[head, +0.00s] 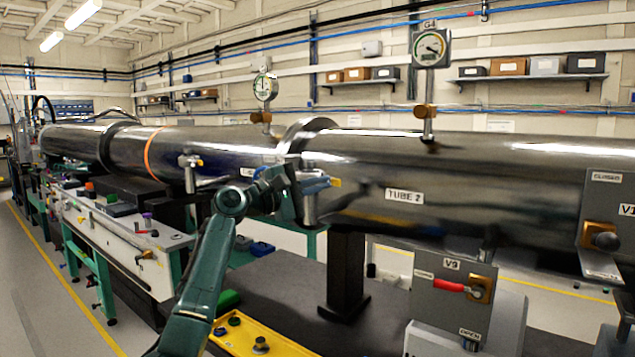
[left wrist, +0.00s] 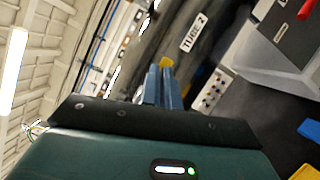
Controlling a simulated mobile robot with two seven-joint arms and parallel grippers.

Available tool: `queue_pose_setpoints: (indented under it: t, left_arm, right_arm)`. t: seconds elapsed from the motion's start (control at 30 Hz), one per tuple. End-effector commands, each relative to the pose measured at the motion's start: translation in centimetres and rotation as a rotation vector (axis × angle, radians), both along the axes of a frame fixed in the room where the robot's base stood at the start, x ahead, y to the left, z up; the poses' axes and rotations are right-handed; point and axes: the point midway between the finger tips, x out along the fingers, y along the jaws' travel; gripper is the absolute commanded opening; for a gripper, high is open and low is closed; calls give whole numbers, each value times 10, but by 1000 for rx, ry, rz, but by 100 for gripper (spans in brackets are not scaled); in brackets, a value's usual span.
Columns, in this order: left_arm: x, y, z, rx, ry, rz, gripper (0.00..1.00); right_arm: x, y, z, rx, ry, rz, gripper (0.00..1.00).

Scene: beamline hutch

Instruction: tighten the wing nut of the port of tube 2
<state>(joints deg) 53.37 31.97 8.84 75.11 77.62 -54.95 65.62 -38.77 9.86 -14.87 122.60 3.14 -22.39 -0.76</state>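Tube 2 (head: 455,190) is the long shiny metal tube with the "TUBE 2" label, running to the right in the head view; it also shows in the left wrist view (left wrist: 212,22). Its port (head: 309,208) is a short metal piece at the tube's near side, partly hidden by my left gripper. A small yellow wing nut (head: 335,182) shows at the tips of my left gripper (head: 318,184). In the left wrist view the blue fingers (left wrist: 160,80) are close together, with the yellow wing nut (left wrist: 167,62) at their tips. The contact itself is small and partly hidden. My right gripper is out of view.
A yellow tray (head: 265,340) with dark knobs lies on the dark bench. A gauge (head: 431,48) rises above the tube. A dark support post (head: 345,270) stands right of my left arm.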

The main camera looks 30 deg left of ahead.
Motion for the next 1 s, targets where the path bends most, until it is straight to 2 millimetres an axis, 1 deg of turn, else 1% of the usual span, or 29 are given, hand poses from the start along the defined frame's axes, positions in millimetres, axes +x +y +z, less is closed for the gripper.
queue_pose_setpoints:
  t: [0.33,0.6,0.8,1.0]
  left_arm:
    - [0,0,-1,334,-20,0,0]
    - [0,0,-2,581,-38,-2,0]
    - [0,0,-4,733,-52,-2,0]
    - [0,1,-5,840,-59,-3,0]
  right_arm:
    - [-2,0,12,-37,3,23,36]
    - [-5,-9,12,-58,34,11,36]
    - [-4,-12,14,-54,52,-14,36]
    - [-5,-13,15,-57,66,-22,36]
